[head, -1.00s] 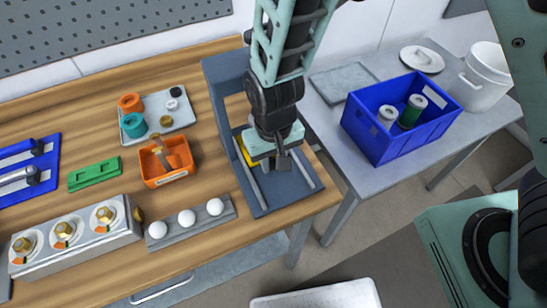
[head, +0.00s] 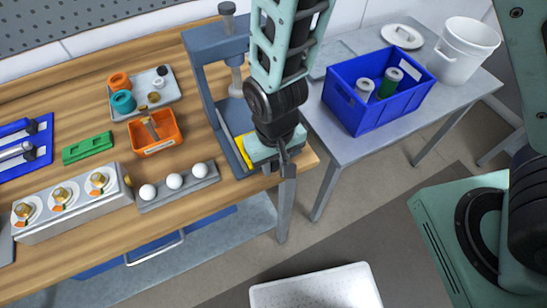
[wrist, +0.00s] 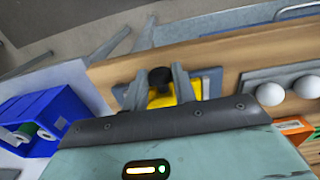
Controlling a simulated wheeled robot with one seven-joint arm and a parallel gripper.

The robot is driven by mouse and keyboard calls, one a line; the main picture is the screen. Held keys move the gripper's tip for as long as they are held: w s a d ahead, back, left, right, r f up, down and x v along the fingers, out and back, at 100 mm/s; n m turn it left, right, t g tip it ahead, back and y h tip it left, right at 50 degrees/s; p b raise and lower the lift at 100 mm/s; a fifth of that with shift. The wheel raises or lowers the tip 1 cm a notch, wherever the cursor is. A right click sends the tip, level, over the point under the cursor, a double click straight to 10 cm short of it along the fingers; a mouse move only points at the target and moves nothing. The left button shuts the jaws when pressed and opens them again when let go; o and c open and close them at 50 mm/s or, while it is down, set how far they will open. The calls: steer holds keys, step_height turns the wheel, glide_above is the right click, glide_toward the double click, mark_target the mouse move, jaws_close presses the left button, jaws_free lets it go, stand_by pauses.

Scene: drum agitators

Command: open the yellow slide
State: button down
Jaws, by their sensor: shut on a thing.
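The yellow slide (head: 243,149) sits low in a blue-grey frame (head: 198,80) at the right end of the wooden bench. In the head view my arm hides much of it. In the wrist view the yellow slide (wrist: 163,98) shows between my fingers, with a black knob (wrist: 160,76) on it. My gripper (head: 287,163) is over the front part of the frame, near the bench edge. In the wrist view the fingers of my gripper (wrist: 160,82) stand on either side of the black knob, shut on it.
A blue crate (head: 375,105) with two cans stands on the grey side table to the right, near a white bucket (head: 465,50). On the bench to the left are an orange bin (head: 155,146) and a grey rack (head: 180,194) of white balls. A white tray (head: 318,290) is below.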

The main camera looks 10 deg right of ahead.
steer(key=c, duration=1.2)
jaws_free()
steer(key=shift+o, duration=0.2)
step_height(320, 180, up, 17)
steer(key=shift+r, duration=0.2)
steer(key=s+d+r+n, duration=0.1)
steer(key=s+d+n, duration=0.3)
steer(key=s+d, duration=0.3)
steer(key=shift+s+d+r+n+y, duration=0.3)
steer(key=shift+s+r, duration=0.1)
steer(key=shift+s, duration=0.5)
